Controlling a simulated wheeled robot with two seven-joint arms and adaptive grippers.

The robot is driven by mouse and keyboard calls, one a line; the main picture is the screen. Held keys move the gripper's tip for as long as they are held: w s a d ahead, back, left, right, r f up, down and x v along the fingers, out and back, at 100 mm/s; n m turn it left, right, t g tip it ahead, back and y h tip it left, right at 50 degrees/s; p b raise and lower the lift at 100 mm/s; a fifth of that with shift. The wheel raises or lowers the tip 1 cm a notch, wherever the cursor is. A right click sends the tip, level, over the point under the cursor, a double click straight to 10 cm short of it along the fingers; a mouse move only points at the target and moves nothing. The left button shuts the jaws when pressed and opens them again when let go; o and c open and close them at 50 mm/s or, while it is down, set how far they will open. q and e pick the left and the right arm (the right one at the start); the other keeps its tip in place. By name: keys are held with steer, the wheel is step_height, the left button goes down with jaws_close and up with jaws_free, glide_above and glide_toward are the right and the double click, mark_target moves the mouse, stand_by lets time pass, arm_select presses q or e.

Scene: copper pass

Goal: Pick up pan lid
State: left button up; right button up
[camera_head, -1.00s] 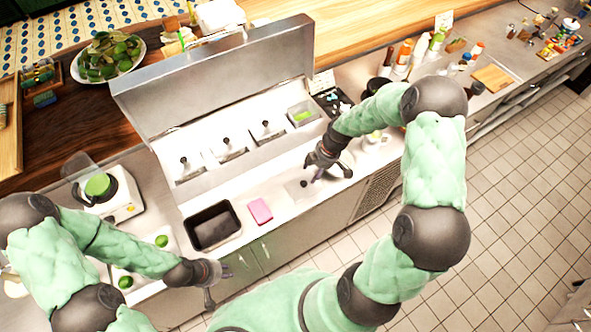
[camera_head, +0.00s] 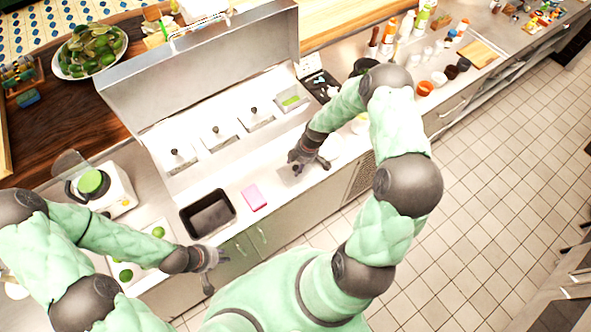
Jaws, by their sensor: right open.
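A flat grey pan lid (camera_head: 288,177) lies on the steel counter, partly hidden by my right gripper (camera_head: 308,168). The gripper is open just over it, fingers pointing down at the lid; I cannot tell if they touch its knob. Several more lids with dark knobs sit on the pans in the raised well behind, one of them a lid (camera_head: 219,138) near the middle. My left gripper (camera_head: 215,273) is open and empty at the counter's front edge, below the black tray.
A black tray (camera_head: 181,213) and a pink block (camera_head: 254,197) stand left of the loose lid. A scale-like appliance (camera_head: 118,190) and limes (camera_head: 158,232) are farther left. A raised steel cover (camera_head: 200,75) stands behind the pans. Bottles (camera_head: 407,25) and cups stand at the right.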

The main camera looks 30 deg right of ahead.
steer(key=shift+a+f, duration=0.15)
steer(key=shift+f, duration=0.45)
jaws_close()
steer(key=shift+r, duration=0.2)
